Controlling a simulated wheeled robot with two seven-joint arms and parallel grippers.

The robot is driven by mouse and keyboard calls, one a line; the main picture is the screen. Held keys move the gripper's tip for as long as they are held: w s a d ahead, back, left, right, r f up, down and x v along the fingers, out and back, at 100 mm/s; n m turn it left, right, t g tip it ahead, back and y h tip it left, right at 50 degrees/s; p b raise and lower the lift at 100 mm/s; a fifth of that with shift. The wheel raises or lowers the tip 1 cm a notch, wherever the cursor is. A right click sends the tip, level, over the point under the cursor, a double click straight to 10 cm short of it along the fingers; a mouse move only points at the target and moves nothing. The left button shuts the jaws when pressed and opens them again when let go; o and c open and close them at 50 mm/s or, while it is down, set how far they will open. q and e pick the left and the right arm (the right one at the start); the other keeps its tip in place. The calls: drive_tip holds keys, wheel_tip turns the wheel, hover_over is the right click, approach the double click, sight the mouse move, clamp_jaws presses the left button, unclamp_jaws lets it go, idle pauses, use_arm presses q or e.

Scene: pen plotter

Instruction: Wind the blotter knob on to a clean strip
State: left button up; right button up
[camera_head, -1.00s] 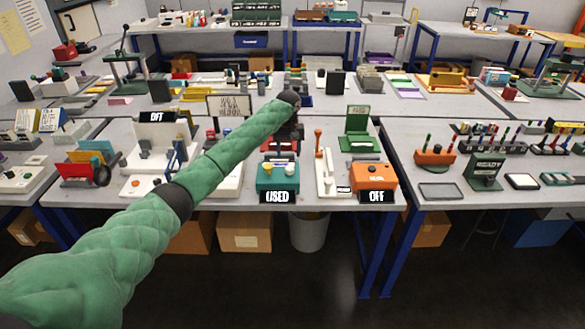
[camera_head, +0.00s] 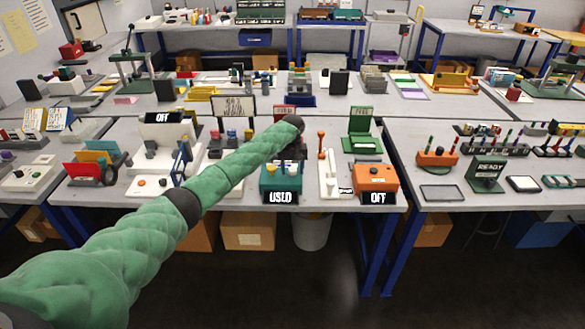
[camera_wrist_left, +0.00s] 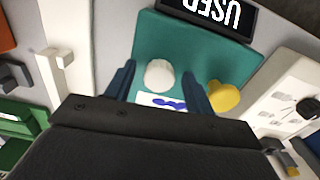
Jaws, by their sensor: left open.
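The teal blotter box (camera_head: 281,184) stands at the front edge of the middle table, with a dark sign reading USED (camera_head: 281,198) on its front. In the left wrist view, a round white knob (camera_wrist_left: 159,75) and a yellow knob (camera_wrist_left: 226,97) stand on the teal top (camera_wrist_left: 185,45). A white strip with blue ink blots (camera_wrist_left: 168,102) shows beside the white knob. My left gripper (camera_wrist_left: 158,82) is open, pointing down, its two fingers on either side of the white knob with gaps. In the head view my left gripper (camera_head: 287,150) is above the back of the box, partly hidden.
An orange box (camera_head: 376,178) with a sign reading OFF stands to the right. A white stand with an orange-topped lever (camera_head: 322,160) is between it and the blotter. A green stand (camera_head: 363,135) is behind. White devices crowd the left.

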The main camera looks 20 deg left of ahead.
use_arm(q)
drive_tip(key=c, duration=1)
drive_tip(key=shift+m, duration=0.4)
